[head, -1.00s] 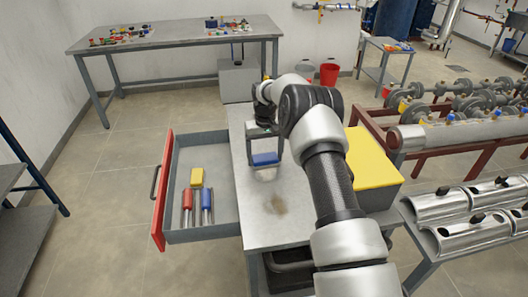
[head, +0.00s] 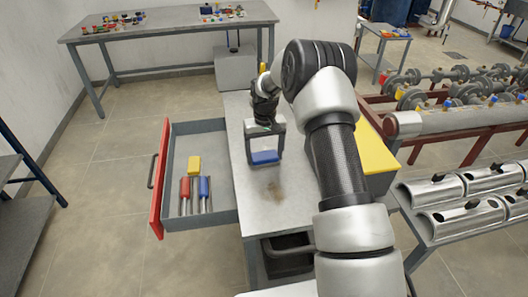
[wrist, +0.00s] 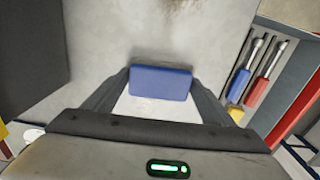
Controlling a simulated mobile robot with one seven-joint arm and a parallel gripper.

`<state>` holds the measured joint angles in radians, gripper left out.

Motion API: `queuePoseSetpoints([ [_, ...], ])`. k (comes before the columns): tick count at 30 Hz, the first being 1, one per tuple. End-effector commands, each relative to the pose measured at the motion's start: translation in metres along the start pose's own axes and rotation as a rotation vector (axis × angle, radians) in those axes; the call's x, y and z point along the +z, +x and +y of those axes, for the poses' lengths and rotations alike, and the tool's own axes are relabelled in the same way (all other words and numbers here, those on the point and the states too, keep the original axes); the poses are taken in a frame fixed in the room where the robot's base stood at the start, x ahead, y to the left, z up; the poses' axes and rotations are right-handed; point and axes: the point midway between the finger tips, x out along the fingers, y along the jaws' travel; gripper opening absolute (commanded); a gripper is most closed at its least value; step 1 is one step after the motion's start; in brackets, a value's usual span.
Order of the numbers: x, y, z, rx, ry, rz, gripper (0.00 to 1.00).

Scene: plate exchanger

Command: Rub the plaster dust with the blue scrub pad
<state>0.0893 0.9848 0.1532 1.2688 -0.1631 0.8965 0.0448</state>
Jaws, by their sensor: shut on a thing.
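My gripper (head: 264,150) is shut on the blue scrub pad (head: 264,157), low over the grey bench top (head: 250,210). In the wrist view the pad (wrist: 161,83) lies across between the two fingertips. A white patch, the plaster dust (wrist: 155,108), shows there between the fingers, on the palm side of the pad. Part of the patch is hidden by the pad and gripper. I cannot tell whether the pad touches the bench top. In the head view the dust is not clearly visible behind the pad and fingers.
A brown stain (head: 274,190) marks the bench nearer me. A yellow-topped box (head: 375,155) stands at right, partly behind my arm.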

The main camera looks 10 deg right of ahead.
Motion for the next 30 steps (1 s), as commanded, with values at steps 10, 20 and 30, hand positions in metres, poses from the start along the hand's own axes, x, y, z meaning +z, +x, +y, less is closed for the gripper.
queuePoseSetpoints([
  [10,0.033,0.003,-0.001,0.0,0.0,-0.008,0.6],
  [20,0.033,0.002,-0.002,0.0,0.001,-0.007,0.6],
  [30,0.003,0.003,0.0,0.0,0.0,-0.004,0.6],
])
